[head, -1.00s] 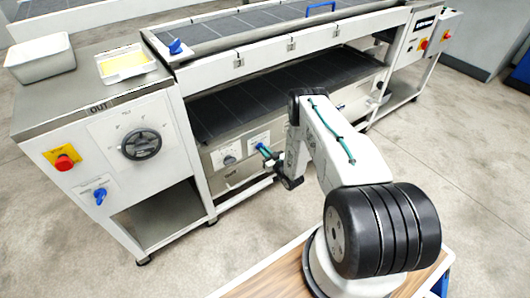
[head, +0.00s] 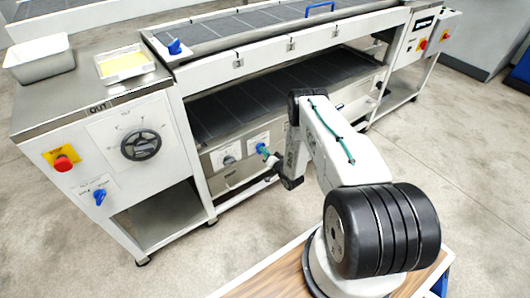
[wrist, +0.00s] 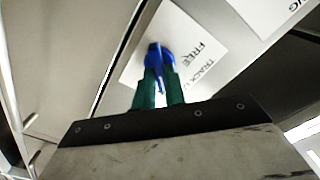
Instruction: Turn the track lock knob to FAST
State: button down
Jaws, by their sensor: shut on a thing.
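The track lock knob is the blue knob (wrist: 157,52) in the wrist view, on a white label plate (wrist: 190,48) that reads FREE and the start of TRACK. The FAST mark cannot be made out. My gripper (wrist: 160,80) has its green fingers on either side of the knob's narrow blue grip, shut on it. In the head view my gripper (head: 269,156) is at the lower front panel, at the right-hand white plate (head: 258,138). The knob is small and partly hidden there by the fingers, so its exact angle is unclear.
A grey dial (head: 229,160) sits on the panel just left of my gripper. A large black handwheel (head: 141,145), a red stop button (head: 63,163) and another blue knob (head: 99,197) are on the left cabinet. The dark lower belt (head: 270,95) lies above the panel.

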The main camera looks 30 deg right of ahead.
jog(key=shift+s+m, duration=0.1)
jog(key=shift+m, duration=0.2)
jog(key=c, duration=1.5)
grip_release()
jog(key=shift+o, duration=0.2)
jog(key=s, duration=0.7)
jog(key=shift+s, duration=0.35)
jog(key=shift+d, duration=0.1)
